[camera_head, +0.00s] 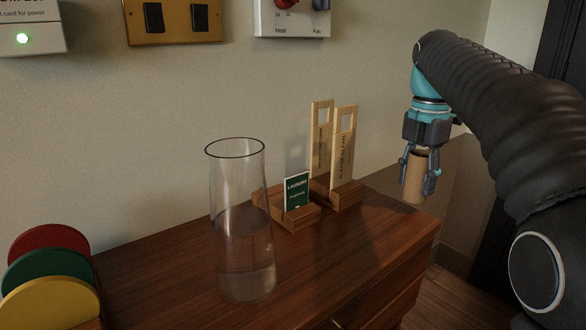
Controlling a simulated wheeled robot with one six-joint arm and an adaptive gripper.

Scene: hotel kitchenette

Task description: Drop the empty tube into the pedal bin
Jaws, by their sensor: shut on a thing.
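The empty tube (415,180) is a short tan cardboard cylinder, held upright. My gripper (418,170) points down at the right and is shut on the tube, with a finger on each side of it. The tube's lower end hangs free, and in the picture it lies near the right end of the wooden cabinet top. I cannot tell its exact height over that edge. The pedal bin is not in view.
A tall glass vase (240,225) with water stands on the wooden cabinet (160,275). Behind it are a green laundry card (297,190) and wooden door tags (343,150) in holders. Coloured discs (50,272) stand at the left. Floor (455,290) shows at the lower right.

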